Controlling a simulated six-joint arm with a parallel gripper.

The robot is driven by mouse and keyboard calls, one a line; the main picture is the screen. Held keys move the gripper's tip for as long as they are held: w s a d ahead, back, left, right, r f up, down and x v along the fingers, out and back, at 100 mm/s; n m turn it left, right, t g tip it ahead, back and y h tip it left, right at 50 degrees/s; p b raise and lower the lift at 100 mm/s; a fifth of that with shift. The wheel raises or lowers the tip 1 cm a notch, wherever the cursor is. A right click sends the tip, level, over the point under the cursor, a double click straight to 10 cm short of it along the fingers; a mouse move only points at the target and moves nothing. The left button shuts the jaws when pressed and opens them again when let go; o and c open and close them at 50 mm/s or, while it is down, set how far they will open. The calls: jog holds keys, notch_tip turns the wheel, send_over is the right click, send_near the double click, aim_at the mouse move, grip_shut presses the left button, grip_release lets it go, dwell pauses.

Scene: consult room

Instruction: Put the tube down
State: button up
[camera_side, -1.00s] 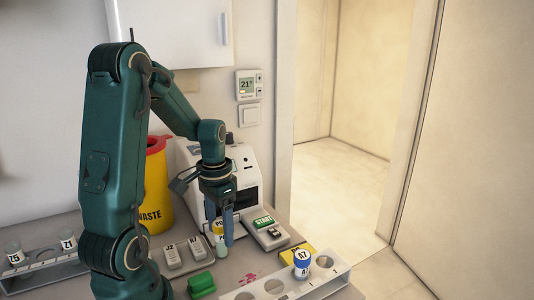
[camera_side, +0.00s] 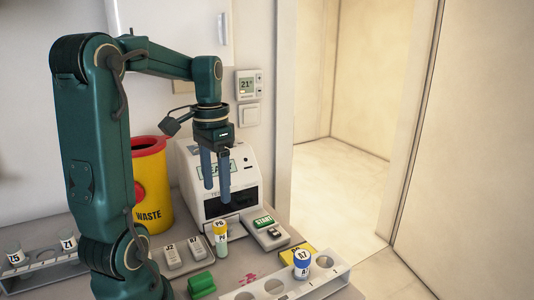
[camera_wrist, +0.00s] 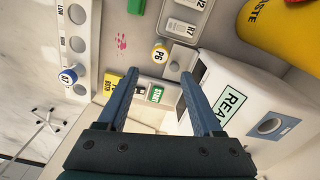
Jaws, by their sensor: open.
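A tube with a yellow cap marked P6 (camera_side: 220,236) stands upright on the bench, left of the grey START button box (camera_side: 265,230). It also shows in the wrist view, cap towards the camera (camera_wrist: 160,53). My gripper (camera_side: 216,194) is open and empty, pointing down above the tube, in front of the white machine (camera_side: 190,160). In the wrist view the fingers (camera_wrist: 158,82) are spread apart with nothing between them at the tips, and the tube lies beyond them.
A white rack (camera_side: 325,276) at the front right holds a blue-capped tube marked A7 (camera_side: 302,262). Another rack (camera_side: 50,270) with tubes is at left.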

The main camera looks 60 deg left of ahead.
jog(key=s+d+m+t, duration=0.2)
jog(key=d+t, duration=0.3)
jog(key=d, duration=1.1)
jog(key=shift+s, duration=0.15)
jog(key=shift+o, duration=0.5)
jog(key=shift+s+d+f+t, duration=0.15)
jog(key=shift+d+f+t, duration=0.05)
jog(key=shift+d+t, duration=0.15)
